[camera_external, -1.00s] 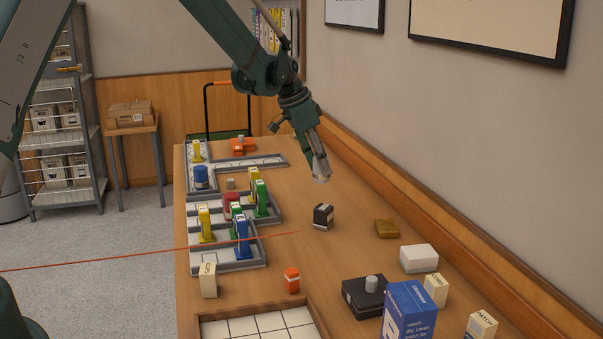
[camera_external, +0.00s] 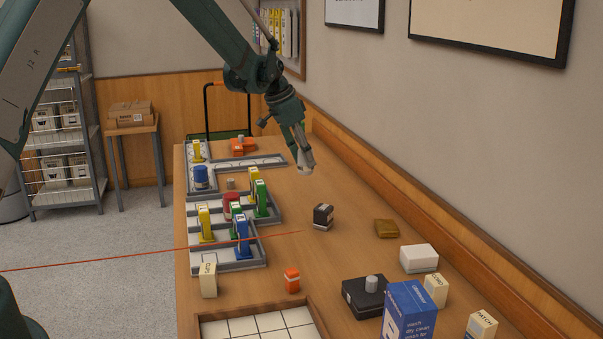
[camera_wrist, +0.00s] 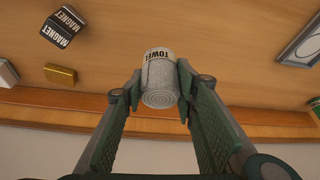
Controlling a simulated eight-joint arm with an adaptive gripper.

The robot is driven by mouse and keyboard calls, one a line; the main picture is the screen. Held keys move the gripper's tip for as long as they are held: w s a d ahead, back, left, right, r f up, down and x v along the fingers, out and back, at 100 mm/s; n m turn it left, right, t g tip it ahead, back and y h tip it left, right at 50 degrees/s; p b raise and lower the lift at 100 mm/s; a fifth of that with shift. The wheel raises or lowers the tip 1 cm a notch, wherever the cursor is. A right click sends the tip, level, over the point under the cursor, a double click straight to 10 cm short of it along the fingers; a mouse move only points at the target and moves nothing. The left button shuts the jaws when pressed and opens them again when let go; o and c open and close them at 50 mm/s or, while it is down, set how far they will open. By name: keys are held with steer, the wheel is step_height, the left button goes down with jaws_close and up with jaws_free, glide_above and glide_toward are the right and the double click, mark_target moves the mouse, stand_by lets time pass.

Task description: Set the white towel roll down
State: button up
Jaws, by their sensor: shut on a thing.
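The white towel roll (camera_wrist: 159,82) is between the two fingers of my gripper (camera_wrist: 158,88) in the wrist view. Its upper band reads TOWEL and its spiral end faces the camera. My gripper is shut on it. In the external view my gripper (camera_external: 304,166) is over the far part of the wooden table, and the towel roll (camera_external: 305,172) shows as a small pale shape at the fingertips. The roll appears to be above the table surface; the exact gap is hard to tell.
A black MAGNET box (camera_external: 323,217) stands on the table nearer the camera, with a brass-coloured block (camera_external: 386,229) to its right. Grey sectioned trays (camera_external: 262,265) with coloured items line the left side. Bare tabletop (camera_external: 335,180) lies around the gripper. The wall is on the right.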

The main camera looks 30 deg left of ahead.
mark_target(305, 172)
steer(key=shift+f, duration=2.8)
steer(key=shift+f+b, duration=0.45)
steer(key=shift+f, duration=1.4)
steer(key=shift+f, duration=0.1)
steer(key=o, duration=0.5)
steer(key=shift+f, duration=0.1)
steer(key=o, duration=0.4)
steer(key=shift+o, duration=0.2)
steer(key=shift+r, duration=0.2)
steer(key=p+v, duration=0.1)
steer(key=v, duration=1.1)
